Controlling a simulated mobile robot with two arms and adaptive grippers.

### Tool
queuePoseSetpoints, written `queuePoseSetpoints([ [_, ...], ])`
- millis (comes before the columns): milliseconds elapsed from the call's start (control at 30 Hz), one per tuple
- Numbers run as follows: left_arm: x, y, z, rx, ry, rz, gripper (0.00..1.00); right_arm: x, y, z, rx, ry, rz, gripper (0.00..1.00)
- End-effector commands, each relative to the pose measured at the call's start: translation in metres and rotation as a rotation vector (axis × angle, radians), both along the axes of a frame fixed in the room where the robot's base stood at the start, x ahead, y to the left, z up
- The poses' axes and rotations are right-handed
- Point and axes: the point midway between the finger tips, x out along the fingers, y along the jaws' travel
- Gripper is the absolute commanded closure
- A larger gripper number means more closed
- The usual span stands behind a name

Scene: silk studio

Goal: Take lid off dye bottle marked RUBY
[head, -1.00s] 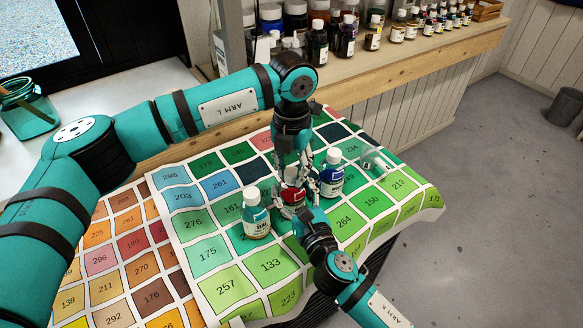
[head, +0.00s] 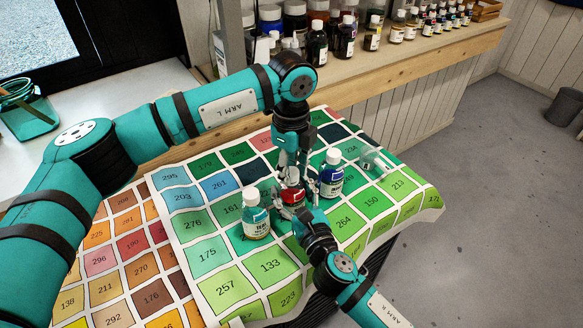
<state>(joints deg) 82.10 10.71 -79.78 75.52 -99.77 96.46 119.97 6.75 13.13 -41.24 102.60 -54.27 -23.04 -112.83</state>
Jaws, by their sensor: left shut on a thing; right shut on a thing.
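The red dye bottle (head: 293,195) stands on the colour chart between a teal bottle (head: 256,218) and a dark blue bottle (head: 330,178). Its label is too small and covered to read. My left gripper (head: 291,178) reaches down from above and is shut at the bottle's top, on a pale lid that its fingers mostly hide. My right gripper (head: 293,209) comes from the lower right and is shut around the lower body of the red bottle. I cannot tell whether the lid still touches the bottle's neck.
The teal and blue bottles, both white-capped, stand close on either side of the grippers. A small clear holder (head: 376,163) lies right of the blue bottle. A wooden shelf (head: 400,68) with many bottles runs along the back. The chart's front left is clear.

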Motion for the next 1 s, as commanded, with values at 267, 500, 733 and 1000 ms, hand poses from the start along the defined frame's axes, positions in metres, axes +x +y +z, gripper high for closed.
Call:
queuePoseSetpoints([
  [267, 0.0, 0.0, 0.0, -0.001, -0.001, -0.001, 1.0, 0.0, 0.0, 0.0, 0.001, 0.0, 0.001, 1.0],
  [500, 0.001, 0.0, 0.006, -0.001, -0.002, -0.001, 1.0, 0.0, 0.0, 0.0, 0.001, 0.0, 0.001, 1.0],
  [733, 0.001, 0.0, 0.015, -0.001, -0.003, -0.001, 1.0, 0.0, 0.001, 0.0, 0.001, 0.0, 0.001, 1.0],
  [1000, 0.0, 0.0, 0.022, 0.0, 0.0, -0.002, 1.0, 0.0, 0.001, 0.0, 0.001, 0.001, 0.001, 1.0],
])
